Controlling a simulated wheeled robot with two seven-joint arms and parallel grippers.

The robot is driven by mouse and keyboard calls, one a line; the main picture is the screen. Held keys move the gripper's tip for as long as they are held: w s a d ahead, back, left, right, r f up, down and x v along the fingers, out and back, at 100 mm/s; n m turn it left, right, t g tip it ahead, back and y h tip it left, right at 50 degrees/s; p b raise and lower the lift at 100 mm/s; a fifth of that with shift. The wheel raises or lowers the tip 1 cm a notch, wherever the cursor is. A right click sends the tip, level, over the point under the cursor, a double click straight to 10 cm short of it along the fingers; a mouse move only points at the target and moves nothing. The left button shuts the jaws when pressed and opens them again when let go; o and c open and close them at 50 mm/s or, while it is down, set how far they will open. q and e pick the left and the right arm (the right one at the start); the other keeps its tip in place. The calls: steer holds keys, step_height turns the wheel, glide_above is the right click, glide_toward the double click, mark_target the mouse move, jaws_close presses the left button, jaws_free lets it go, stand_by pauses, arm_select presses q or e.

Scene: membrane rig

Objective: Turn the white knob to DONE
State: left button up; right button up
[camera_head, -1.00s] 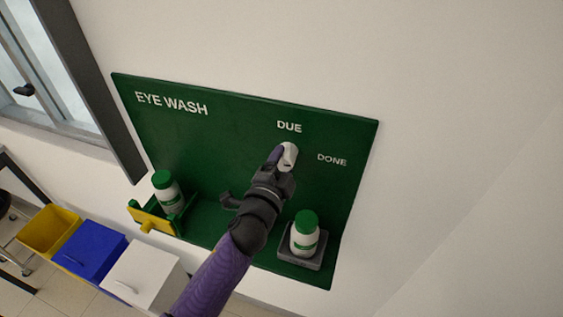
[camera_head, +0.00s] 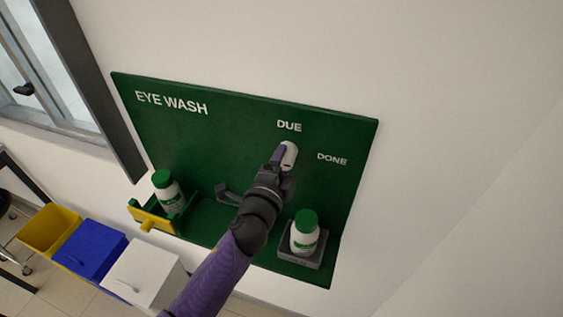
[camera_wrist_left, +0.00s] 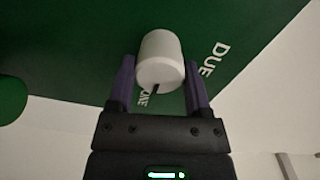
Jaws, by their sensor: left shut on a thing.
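The white knob (camera_head: 290,154) sits on the green EYE WASH board (camera_head: 235,130), below the word DUE (camera_head: 289,126) and left of the word DONE (camera_head: 332,160). My left gripper (camera_head: 283,156) is shut on the knob. In the left wrist view its purple fingers (camera_wrist_left: 160,82) stand on either side of the white knob (camera_wrist_left: 159,58). A dark mark shows at the knob's near edge there. DUE (camera_wrist_left: 215,60) is clear in that view, and DONE (camera_wrist_left: 145,97) is partly hidden behind the knob and fingers. My right gripper is out of view.
A green-capped bottle (camera_head: 305,233) stands in a grey tray (camera_head: 302,259) at the lower right. Another bottle (camera_head: 167,191) stands behind a yellow-fronted holder (camera_head: 152,222) at the left. A grey bracket (camera_head: 229,193) is close to my arm. Yellow, blue and white bins stand lower left.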

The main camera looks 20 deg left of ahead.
arm_select(q)
steer(key=o, duration=1.3)
steer(key=s+b, duration=0.1)
steer(key=s, duration=0.9)
steer(key=shift+a+r, duration=0.1)
steer(key=shift+a, duration=0.05)
